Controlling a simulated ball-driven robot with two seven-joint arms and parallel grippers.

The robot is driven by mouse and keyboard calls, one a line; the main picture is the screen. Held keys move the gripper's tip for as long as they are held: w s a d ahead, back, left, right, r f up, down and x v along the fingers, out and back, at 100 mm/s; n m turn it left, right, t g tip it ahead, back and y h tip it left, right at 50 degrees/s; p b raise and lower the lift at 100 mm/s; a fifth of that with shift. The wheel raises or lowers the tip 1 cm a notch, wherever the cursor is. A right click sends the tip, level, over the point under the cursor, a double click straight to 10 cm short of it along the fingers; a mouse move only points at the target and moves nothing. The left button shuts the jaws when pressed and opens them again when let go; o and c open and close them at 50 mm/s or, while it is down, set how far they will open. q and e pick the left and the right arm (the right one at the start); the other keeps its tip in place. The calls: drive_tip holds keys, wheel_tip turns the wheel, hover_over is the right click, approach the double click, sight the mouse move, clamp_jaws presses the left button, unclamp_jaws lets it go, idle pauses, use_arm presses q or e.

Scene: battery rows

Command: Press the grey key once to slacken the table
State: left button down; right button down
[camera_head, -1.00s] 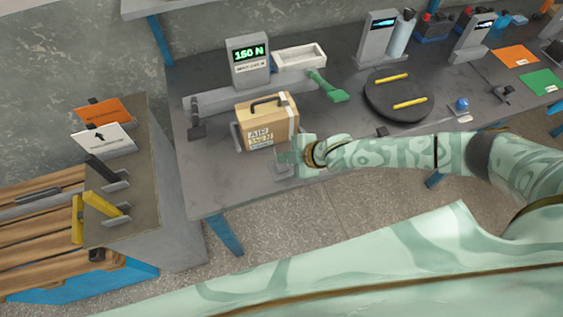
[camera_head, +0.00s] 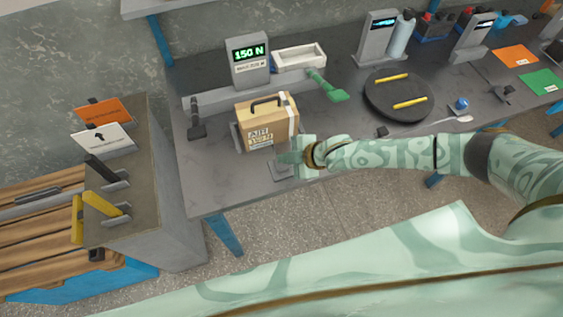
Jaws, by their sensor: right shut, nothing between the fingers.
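My right gripper (camera_head: 285,158) is shut and empty at the front of the grey bench, just right of the front of the cardboard box (camera_head: 267,122). Its fingertips are over a small grey pad (camera_head: 281,173), which looks like the grey key and is partly hidden by the gripper. I cannot tell whether they touch it. Behind the box, a grey display post (camera_head: 250,67) shows a green reading of 150 N. The box stands upright by the long grey bar of the fixture (camera_head: 222,98). My left gripper is not in view.
A dark clamp-like part (camera_head: 196,131) stands left of the box. A round black turntable (camera_head: 386,108) bears two yellow bars. The front left of the bench (camera_head: 207,184) is clear.

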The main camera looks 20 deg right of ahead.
sight(285, 165)
drive_tip(key=shift+f, duration=0.25)
drive_tip(key=shift+f+b, duration=0.6)
drive_tip(key=shift+f, duration=0.3)
idle(0.9)
drive_tip(key=shift+r, duration=0.1)
drive_tip(key=shift+r+p, duration=1.25)
drive_tip(key=shift+p, duration=0.05)
wheel_tip(285, 165, up, 5)
drive_tip(key=p, duration=0.5)
drive_tip(key=shift+r, duration=0.1)
idle(0.4)
